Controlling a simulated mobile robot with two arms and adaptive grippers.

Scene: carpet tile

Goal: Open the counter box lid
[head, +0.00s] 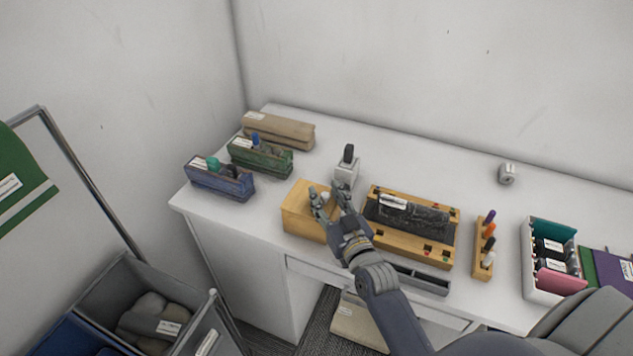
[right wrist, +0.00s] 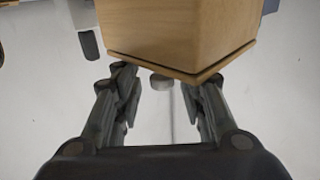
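A light wooden box (head: 299,208) with a thin flat lid stands on the white counter, left of the middle in the head view. In the right wrist view the box (right wrist: 180,28) fills the top, with its dark lid seam above the lid edge. A small round grey knob (right wrist: 161,82) shows at the lid edge. My right gripper (head: 330,194) is at the box's right side in the head view. In the wrist view its two fingers (right wrist: 162,88) are apart, one on each side of the knob, with gaps visible. My left gripper is out of view.
A grey dispenser (head: 346,172) with a black top stands close behind the box. A wooden tray (head: 430,252) with a dark roll is to its right. Blue (head: 222,185) and green (head: 262,158) holders stand to the left.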

